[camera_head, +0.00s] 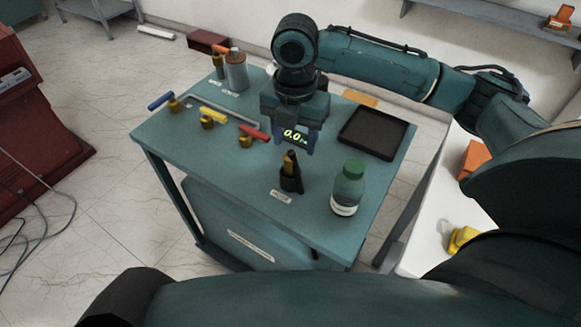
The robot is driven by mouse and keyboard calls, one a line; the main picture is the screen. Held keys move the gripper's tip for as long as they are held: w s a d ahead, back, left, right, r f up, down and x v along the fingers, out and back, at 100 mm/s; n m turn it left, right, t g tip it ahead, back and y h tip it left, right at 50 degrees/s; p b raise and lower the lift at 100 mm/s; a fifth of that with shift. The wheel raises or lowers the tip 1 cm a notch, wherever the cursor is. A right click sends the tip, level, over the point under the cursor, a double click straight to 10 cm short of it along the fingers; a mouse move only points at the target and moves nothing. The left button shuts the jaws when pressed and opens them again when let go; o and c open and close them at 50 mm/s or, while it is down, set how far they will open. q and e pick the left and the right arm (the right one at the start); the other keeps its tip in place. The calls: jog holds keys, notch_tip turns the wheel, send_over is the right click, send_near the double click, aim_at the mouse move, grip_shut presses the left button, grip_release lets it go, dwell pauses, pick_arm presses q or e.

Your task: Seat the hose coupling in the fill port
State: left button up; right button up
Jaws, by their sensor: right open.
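The brass-coloured hose coupling (289,163) stands with a dark part in a small black holder (291,184) near the front of the teal table, behind a white label that seems to read "HOSE". My right gripper (294,147) points down just above and behind it. Its jaws are open, with a lit "0.0" display showing between the fingers. The gripper appears apart from the coupling. I cannot tell which fitting is the fill port. My left gripper is out of view.
Brass valves with blue, yellow and red handles (254,133) stand on the table's (240,195) left. A grey canister (236,72) is at the back left. A green-capped bottle (348,187) stands right of the holder. A black tray (373,133) lies at the back right.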

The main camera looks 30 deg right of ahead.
aim_at(290, 154)
jog(key=shift+a+f, duration=0.2)
jog(key=shift+f, duration=1.3)
jog(key=shift+a+f, duration=0.2)
jog(key=shift+f, duration=1.3)
jog(key=shift+c, duration=0.4)
jog(key=shift+r, duration=0.1)
jog(key=c, duration=1)
